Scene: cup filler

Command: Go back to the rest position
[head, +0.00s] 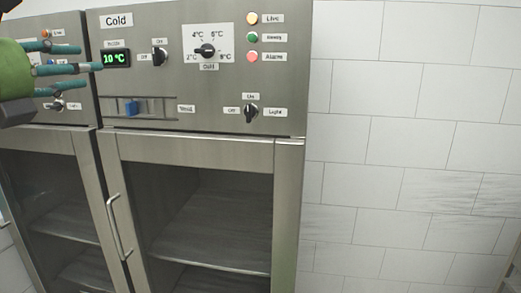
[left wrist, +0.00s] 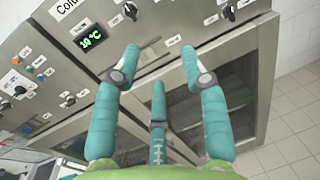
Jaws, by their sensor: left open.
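My left gripper (head: 80,66) comes in at the left edge of the head view, with a green body and teal fingers in front of the control panel of a steel cabinet (head: 289,200). In the left wrist view its fingers (left wrist: 161,62) are spread apart, open and empty, with a third finger low between them. The cabinet panel and its glass doors lie beyond the fingers. I cannot tell the exact gap to the panel. My right gripper is in neither view.
The panel carries a "10 °C" display (head: 116,58), a temperature dial (head: 208,50), a blue slider (head: 132,109), a Light knob (head: 250,113) and several lamps. A door handle (head: 119,228) sticks out below. A white tiled wall (head: 410,140) fills the right, with nothing in front.

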